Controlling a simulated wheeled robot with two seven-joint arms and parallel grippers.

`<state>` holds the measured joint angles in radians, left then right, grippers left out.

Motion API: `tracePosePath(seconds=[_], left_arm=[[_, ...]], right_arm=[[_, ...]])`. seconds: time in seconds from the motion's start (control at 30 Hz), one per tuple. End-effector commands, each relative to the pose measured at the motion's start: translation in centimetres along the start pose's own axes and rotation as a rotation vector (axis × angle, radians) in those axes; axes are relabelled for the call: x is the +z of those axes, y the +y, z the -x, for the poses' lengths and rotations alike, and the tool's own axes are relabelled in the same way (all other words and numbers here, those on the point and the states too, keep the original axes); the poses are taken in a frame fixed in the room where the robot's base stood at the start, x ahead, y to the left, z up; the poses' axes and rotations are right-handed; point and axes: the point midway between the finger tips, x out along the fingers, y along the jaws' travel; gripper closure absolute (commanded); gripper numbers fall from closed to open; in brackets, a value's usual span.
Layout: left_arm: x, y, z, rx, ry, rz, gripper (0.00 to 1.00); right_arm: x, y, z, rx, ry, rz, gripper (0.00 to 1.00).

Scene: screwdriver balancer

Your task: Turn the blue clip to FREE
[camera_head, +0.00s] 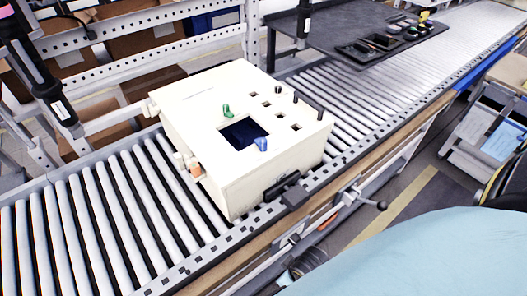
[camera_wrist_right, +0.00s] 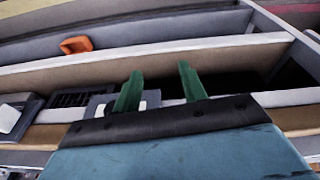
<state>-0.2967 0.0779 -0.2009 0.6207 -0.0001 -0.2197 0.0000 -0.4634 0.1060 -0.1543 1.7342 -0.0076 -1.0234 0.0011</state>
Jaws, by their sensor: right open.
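A small blue clip (camera_head: 262,144) stands on the top of a cream box (camera_head: 192,112), at the near right edge of a dark square opening (camera_head: 240,133). A similar green clip (camera_head: 227,111) is at the far left edge of that opening. Any FREE marking is too small to read. My right gripper (camera_wrist_right: 160,84) shows in the right wrist view with its two green fingers apart and nothing between them. It is away from the clips, which that view does not show. My left gripper is not in view.
The box sits on a roller conveyor (camera_head: 75,235) with a perforated side rail. Dark hanging tools (camera_head: 38,75) are at the upper left. A dark table (camera_head: 345,35) with trays stands behind. A lever with a round knob (camera_head: 381,205) sticks out from the conveyor's near side.

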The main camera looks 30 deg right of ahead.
Motion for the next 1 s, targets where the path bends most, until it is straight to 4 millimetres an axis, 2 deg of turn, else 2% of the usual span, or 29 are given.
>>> tracePosePath(seconds=[0.03, 0.27, 0.37, 0.4, 0.53, 0.73, 0.87, 0.9, 1.0], left_arm=[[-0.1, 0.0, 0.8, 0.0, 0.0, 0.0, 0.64], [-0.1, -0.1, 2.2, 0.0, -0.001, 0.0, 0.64], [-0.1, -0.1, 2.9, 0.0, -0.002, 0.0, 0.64], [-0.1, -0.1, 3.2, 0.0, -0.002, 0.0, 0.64], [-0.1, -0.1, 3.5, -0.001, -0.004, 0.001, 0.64], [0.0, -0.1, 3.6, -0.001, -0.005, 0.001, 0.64], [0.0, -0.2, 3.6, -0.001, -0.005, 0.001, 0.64], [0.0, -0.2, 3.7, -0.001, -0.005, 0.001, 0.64], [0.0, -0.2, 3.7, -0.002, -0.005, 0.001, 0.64]], right_arm=[[-1.3, 0.2, 2.6, 0.002, 0.016, -0.002, 0.58], [-5.2, 0.9, 11.0, 0.025, 0.077, 0.0, 0.58], [-8.0, 1.8, 14.8, 0.063, 0.158, 0.013, 0.58], [-9.9, 2.5, 16.6, 0.096, 0.224, 0.026, 0.58], [-17.0, 4.5, 20.7, 0.224, 0.484, 0.092, 0.58], [-26.2, 5.6, 26.7, 0.391, 0.873, 0.242, 0.58], [-32.0, 4.5, 32.2, 0.502, 1.171, 0.416, 0.58], [-33.6, 3.7, 34.2, 0.535, 1.273, 0.488, 0.58], [-36.5, 0.7, 38.9, 0.607, 1.519, 0.711, 0.58]])
